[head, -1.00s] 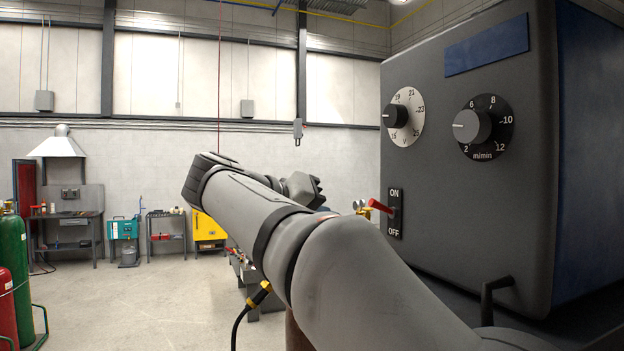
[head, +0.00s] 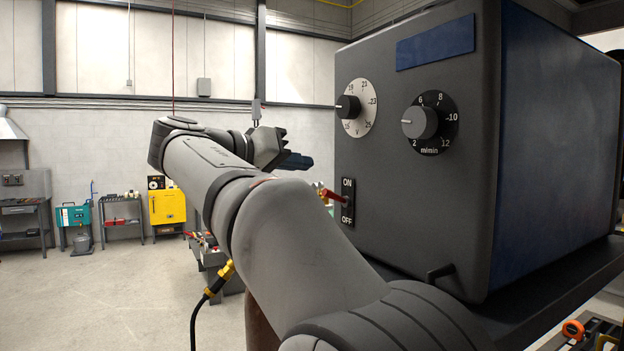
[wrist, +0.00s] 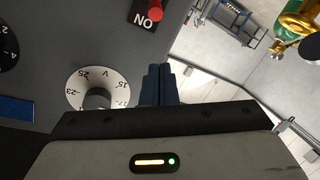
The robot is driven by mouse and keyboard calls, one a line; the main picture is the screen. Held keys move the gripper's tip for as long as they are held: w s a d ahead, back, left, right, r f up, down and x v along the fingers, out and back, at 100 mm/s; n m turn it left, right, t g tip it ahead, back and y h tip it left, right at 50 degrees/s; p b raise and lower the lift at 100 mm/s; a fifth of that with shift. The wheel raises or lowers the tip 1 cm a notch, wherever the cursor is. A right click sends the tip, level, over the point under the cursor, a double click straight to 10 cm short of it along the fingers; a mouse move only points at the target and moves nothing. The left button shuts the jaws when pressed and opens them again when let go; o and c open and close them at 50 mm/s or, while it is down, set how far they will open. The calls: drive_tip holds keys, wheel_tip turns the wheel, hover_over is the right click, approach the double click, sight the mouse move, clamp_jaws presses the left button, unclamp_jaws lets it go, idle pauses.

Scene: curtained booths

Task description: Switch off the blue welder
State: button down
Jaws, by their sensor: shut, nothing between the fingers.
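The welder (head: 420,210) is a big box with a dark grey front and a blue side, at the right of the head view. Its ON/OFF switch plate (head: 347,212) has a red lever (head: 331,194) that sticks out and slants up towards ON. In the wrist view the red lever (wrist: 151,8) shows at the top edge beside the ON label, with OFF out of frame. My gripper (head: 300,161) is shut and empty, in front of the welder's face, left of the dials and above the lever. Its dark blue fingers (wrist: 158,80) are together and apart from the lever.
A voltage dial (head: 364,108) and a wire-speed dial (head: 434,124) stick out from the welder's front. The voltage dial (wrist: 97,90) is close to my fingers in the wrist view. A yellow cabinet (head: 167,206) stands by the far wall. The floor at left is open.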

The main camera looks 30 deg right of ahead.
sight(335, 197)
drive_tip(key=p+x, duration=0.1)
drive_tip(key=x, duration=0.4)
drive_tip(key=shift+s+f, duration=0.1)
drive_tip(key=shift+f, duration=0.05)
drive_tip(key=shift+s+a+f+p, duration=0.3)
drive_tip(key=shift+s+f, duration=0.2)
drive_tip(key=shift+f, duration=0.2)
drive_tip(key=shift+s+a+f+p, duration=0.2)
drive_tip(key=shift+s+a+f, duration=0.2)
drive_tip(key=shift+s+f, duration=0.25)
drive_tip(key=shift+w, duration=0.1)
